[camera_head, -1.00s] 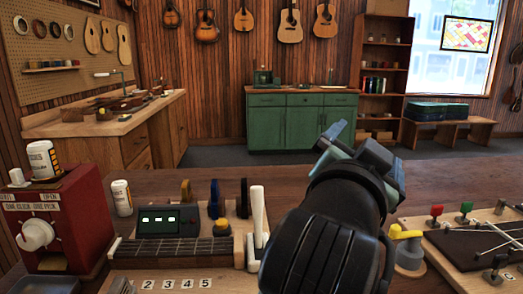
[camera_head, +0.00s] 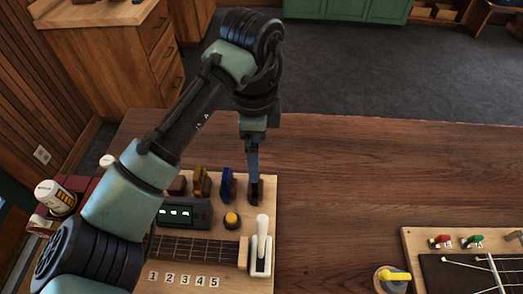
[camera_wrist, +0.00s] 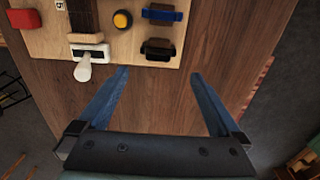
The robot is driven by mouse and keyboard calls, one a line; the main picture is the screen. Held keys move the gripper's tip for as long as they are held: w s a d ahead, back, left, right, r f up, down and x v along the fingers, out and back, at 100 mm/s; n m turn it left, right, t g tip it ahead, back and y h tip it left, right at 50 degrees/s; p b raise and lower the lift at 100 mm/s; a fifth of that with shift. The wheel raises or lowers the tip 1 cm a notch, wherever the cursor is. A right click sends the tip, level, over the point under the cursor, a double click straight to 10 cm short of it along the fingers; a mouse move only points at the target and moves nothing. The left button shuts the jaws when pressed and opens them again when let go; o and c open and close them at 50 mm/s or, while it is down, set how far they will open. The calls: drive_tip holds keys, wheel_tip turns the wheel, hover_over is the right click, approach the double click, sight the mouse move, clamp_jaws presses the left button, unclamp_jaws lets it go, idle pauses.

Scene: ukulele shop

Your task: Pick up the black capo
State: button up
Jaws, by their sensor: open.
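The black capo (camera_head: 257,192) stands at the right end of a row of capos, near the back right corner of a wooden board. It also shows in the wrist view (camera_wrist: 158,50), just beyond the fingertips. My gripper (camera_head: 253,178) points down at the black capo in the head view and hides part of it. In the wrist view my gripper (camera_wrist: 159,75) is open, with two blue fingers spread wide and nothing between them but table. The black capo lies ahead of the gap between the tips.
A blue capo (camera_head: 227,184) and a brown-yellow one (camera_head: 202,182) stand left of the black capo. A white lever (camera_head: 262,240) and a yellow knob (camera_head: 231,220) are in front. Bare table (camera_head: 340,200) lies to the right, before another board (camera_head: 415,243).

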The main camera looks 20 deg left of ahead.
sight(256, 185)
drive_tip(key=f, duration=0.6)
drive_tip(key=shift+s+f+p, duration=0.35)
drive_tip(key=shift+p, duration=0.05)
drive_tip(key=shift+w+f+p, duration=0.15)
drive_tip(key=shift+f+p, duration=0.65)
drive_tip(key=shift+f, duration=2.2)
drive_tip(key=c, duration=1.1)
drive_tip(key=shift+r, duration=0.2)
